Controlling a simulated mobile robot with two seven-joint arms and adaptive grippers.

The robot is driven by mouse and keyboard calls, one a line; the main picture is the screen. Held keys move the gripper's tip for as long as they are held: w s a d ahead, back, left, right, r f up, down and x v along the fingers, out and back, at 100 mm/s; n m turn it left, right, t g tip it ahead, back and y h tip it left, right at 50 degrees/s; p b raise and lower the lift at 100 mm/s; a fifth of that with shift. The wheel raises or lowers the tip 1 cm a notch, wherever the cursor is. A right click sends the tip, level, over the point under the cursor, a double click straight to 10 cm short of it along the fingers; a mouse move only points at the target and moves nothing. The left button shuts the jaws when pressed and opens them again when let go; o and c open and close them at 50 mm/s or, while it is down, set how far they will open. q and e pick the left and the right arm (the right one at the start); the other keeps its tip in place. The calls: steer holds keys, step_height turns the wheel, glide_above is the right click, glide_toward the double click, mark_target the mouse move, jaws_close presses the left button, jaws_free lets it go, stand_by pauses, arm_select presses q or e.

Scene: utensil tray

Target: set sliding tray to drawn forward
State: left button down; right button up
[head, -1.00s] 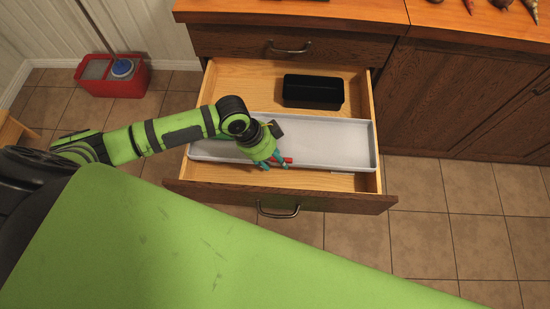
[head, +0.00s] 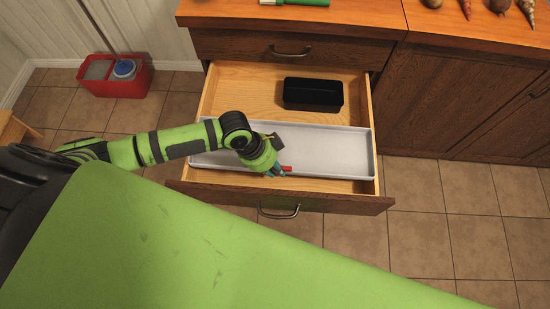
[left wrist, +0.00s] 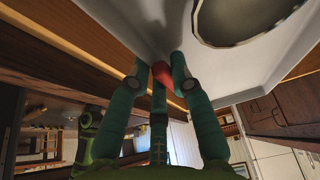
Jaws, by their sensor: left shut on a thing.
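The sliding tray (head: 340,152) is a long, shallow, pale grey tray lying crosswise inside the open wooden drawer (head: 350,186). It sits in the front part of the drawer, with a narrow strip of bare wood between it and the drawer front. My left gripper (head: 280,172) is at the tray's front edge, shut on a small red tab (head: 287,168). In the left wrist view the red tab (left wrist: 163,74) is between the teal fingers, against the tray's pale wall. My arm hides part of the tray's left side. My right gripper is not in view.
A black box (head: 313,94) stands in the drawer behind the tray, with bare wood around it. The drawer front has a metal handle (head: 278,210). A red bin (head: 115,80) stands on the floor at left.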

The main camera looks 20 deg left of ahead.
arm_select(q)
steer(key=shift+s+d+f, duration=0.1)
steer(key=shift+s, duration=0.15)
steer(key=c, duration=1.1)
jaws_free()
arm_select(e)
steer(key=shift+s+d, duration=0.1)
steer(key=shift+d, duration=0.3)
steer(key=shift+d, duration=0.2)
arm_select(q)
steer(key=v, duration=1.2)
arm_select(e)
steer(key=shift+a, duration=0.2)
arm_select(q)
steer(key=shift+s, duration=0.1)
